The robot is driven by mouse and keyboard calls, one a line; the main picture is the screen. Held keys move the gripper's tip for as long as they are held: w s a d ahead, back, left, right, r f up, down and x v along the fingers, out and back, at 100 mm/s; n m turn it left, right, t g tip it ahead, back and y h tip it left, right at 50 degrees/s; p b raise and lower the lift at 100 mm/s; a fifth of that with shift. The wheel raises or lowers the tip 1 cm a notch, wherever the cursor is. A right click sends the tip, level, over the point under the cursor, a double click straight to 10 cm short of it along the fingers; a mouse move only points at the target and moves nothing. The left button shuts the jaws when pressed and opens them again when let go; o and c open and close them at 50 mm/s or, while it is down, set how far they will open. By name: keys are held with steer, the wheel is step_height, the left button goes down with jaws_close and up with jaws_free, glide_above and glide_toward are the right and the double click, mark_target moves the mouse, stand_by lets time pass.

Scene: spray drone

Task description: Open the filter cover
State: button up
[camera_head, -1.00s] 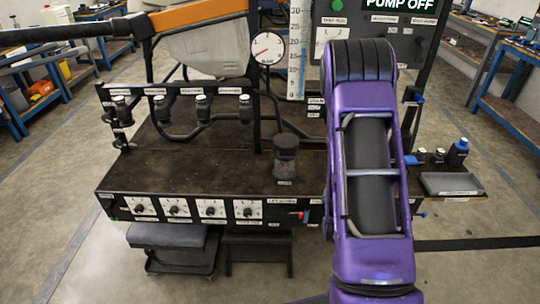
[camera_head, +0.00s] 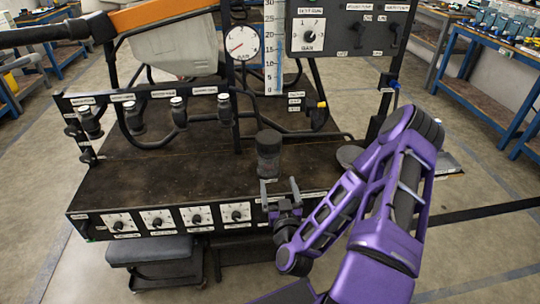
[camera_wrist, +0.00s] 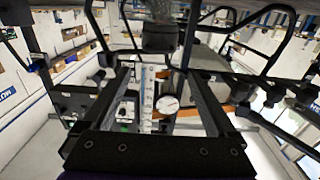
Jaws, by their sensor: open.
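The filter is a small upright canister with a clear, smoky body (camera_head: 268,160) and a dark round cover (camera_head: 268,138). It stands near the front edge of the dark bench top, and the cover is on it. My gripper (camera_head: 280,187) is open and empty in front of the canister, slightly to its right and lower than the cover. The wrist view looks upside down. There, the dark cover (camera_wrist: 160,38) shows at the top, beyond and between the fingertips of my gripper (camera_wrist: 157,72), apart from them.
A front panel with several knobs (camera_head: 196,217) runs along the bench edge. Capped nozzles on a rail (camera_head: 178,108) stand at the left. A pressure gauge (camera_head: 242,43), a scale (camera_head: 273,50) and a control board (camera_head: 345,28) rise behind. Black hoses cross behind the canister.

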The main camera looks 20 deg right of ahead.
mark_target(271, 155)
steer(key=x, duration=1.4)
steer(key=shift+f, duration=0.1)
steer(key=shift+s, duration=0.1)
steer(key=shift+a, duration=0.1)
jaws_close()
